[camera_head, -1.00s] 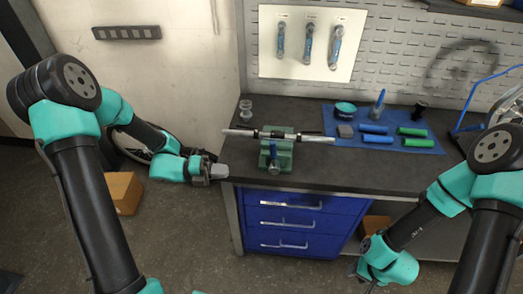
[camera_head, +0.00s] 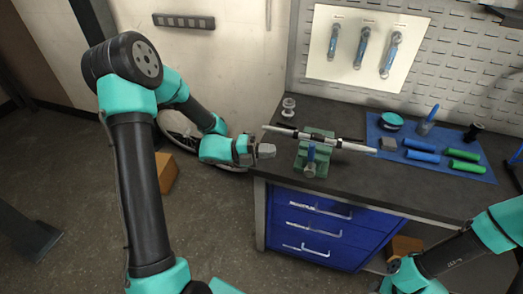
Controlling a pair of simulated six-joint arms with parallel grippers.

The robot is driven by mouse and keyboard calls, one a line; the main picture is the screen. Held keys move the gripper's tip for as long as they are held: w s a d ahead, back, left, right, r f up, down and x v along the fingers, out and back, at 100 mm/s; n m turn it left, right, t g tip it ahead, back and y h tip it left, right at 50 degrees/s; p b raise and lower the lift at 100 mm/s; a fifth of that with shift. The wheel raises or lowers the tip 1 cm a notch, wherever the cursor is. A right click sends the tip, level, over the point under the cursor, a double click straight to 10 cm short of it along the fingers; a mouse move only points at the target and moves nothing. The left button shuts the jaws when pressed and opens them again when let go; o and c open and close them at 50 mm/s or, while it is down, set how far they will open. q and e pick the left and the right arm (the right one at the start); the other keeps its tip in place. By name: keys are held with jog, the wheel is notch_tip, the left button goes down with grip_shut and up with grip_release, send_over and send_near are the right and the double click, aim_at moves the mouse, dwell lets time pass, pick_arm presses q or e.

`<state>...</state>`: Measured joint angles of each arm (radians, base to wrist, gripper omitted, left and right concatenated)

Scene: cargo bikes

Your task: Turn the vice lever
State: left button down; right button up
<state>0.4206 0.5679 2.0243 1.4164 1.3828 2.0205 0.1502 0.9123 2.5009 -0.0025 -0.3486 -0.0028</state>
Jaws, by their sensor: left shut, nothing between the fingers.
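The green vice (camera_head: 314,152) stands at the front edge of the dark workbench and clamps a long silver-and-black bar (camera_head: 318,137) lying across it. My left gripper (camera_head: 268,151) is shut and empty. It is at the bench's front left corner, left of the vice and apart from the lever. My right arm comes in at the lower right; its gripper is cut off below the picture's bottom edge.
The workbench (camera_head: 370,185) has blue drawers (camera_head: 322,228) with protruding handles below. A blue mat (camera_head: 462,168) with green and blue grips lies to the right. A small metal spool (camera_head: 288,107) stands behind the bar's left end. A cardboard box (camera_head: 166,172) sits on the floor at left.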

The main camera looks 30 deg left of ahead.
pick_arm(q)
send_near(311, 161)
jog(key=w+d+r, duration=0.3)
jog(key=d+r, duration=0.1)
jog(key=d, duration=0.1)
jog(key=shift+w+d+f, duration=0.15)
jog(key=shift+w+f, duration=0.05)
jog(key=shift+w, duration=0.05)
